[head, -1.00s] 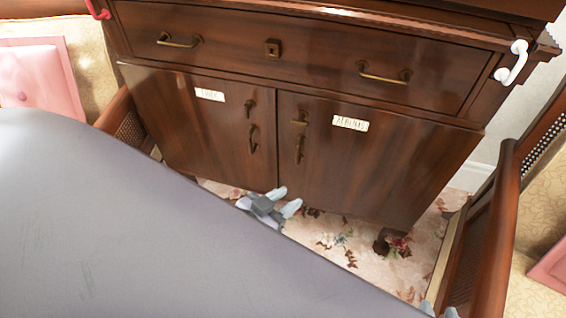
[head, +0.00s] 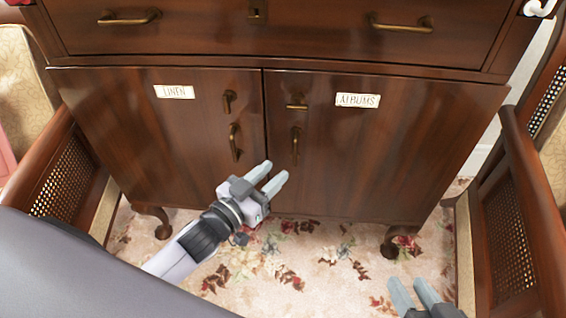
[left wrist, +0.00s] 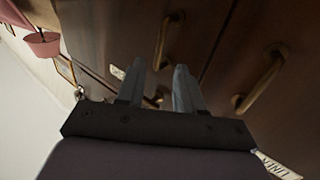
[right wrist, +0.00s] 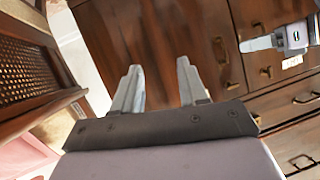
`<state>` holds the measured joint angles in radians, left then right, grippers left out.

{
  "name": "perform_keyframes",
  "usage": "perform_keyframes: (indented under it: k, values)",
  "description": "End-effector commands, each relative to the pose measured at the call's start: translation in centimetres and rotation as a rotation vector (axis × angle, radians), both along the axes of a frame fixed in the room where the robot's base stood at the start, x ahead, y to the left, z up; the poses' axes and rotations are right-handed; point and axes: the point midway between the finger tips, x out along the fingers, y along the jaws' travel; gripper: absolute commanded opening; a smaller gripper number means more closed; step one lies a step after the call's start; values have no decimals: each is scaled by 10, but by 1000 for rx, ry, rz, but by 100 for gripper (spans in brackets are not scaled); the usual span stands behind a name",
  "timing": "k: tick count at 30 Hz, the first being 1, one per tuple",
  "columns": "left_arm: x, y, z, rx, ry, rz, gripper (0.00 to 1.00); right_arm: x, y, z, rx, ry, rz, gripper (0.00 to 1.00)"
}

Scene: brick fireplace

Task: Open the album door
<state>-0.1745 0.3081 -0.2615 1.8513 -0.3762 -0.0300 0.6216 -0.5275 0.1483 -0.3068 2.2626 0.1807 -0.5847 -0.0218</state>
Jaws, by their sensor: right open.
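The album door (head: 375,155) is the right door of the cabinet, closed, with an "ALBUMS" label (head: 357,100). Near its left edge are a horizontal brass latch (head: 296,107) and, below it, an upright brass handle (head: 296,145). The handle also shows in the left wrist view (left wrist: 163,42) and the right wrist view (right wrist: 222,48). My left gripper (head: 274,174) is open and empty, below and slightly left of that handle in the picture, fingers pointing up-right. My right gripper (head: 414,292) is open and empty, low in the picture, below the door.
The closed linen door (head: 160,125) adjoins on the left, with its own handle (head: 235,142) and upright latch (head: 229,101). A drawer (head: 280,35) is above. Cane-sided chairs stand at left (head: 62,175) and right (head: 512,220). Floral carpet (head: 330,260) lies below.

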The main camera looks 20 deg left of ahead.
Motion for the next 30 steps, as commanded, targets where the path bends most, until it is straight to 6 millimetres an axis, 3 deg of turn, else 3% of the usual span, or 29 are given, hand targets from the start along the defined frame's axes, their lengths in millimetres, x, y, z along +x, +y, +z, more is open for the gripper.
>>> perform_keyframes:
  k: [18,30]
  values:
    - [61,-19,0,-1,-2,-1,36,4,13,-4,84,3,24,43]
    - [67,-22,0,-1,1,0,36,4,15,-4,95,7,28,43]
